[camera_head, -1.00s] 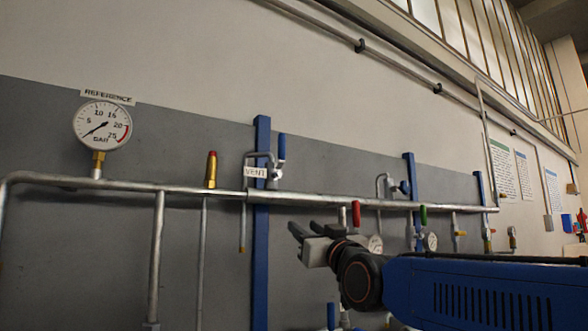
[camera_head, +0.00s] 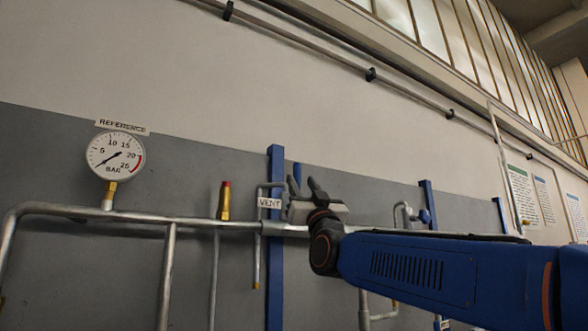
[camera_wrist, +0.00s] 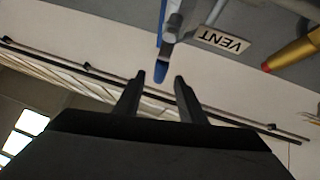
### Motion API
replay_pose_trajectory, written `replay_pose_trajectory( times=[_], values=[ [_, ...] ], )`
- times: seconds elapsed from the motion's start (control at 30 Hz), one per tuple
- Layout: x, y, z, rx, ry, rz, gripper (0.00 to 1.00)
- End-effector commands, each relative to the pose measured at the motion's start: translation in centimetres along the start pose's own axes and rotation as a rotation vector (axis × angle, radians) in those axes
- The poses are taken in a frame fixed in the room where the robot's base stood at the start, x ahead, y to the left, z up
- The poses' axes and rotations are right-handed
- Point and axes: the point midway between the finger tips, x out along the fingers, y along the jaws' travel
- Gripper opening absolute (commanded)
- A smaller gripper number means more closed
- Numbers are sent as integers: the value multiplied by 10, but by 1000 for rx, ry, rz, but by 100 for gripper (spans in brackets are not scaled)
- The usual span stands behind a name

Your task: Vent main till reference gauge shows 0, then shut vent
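The reference gauge (camera_head: 116,156) is at the left in the head view. Its needle points down-left, below the 5 mark near the low end; the exact reading is too small to tell. The VENT label (camera_head: 269,202) hangs by the vent pipe, and it also shows in the wrist view (camera_wrist: 224,40). The vent valve's blue lever (camera_head: 297,174) stands upright, its lower part hidden behind my gripper (camera_head: 303,183). In the wrist view the lever (camera_wrist: 161,70) ends just ahead of and between my open fingertips (camera_wrist: 160,80), with no visible contact.
The main pipe (camera_head: 190,220) runs across the wall behind my gripper. A brass fitting with a red top (camera_head: 224,200) stands left of the vent. A blue post (camera_head: 275,255) is beside it. Another blue-handled valve (camera_head: 424,215) is to the right.

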Motion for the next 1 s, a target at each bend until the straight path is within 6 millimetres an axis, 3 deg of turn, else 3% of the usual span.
replay_pose_trajectory(
  times=[0.3, 0.5, 0.7, 1.0],
  values=[
    [56, 0, 1, 0, 1, 1, 37],
    [82, 0, 1, 1, -1, 0, 37],
    [94, 0, 1, 0, -1, 0, 37],
    [96, 0, 0, 0, -1, 0, 37]
  ],
)
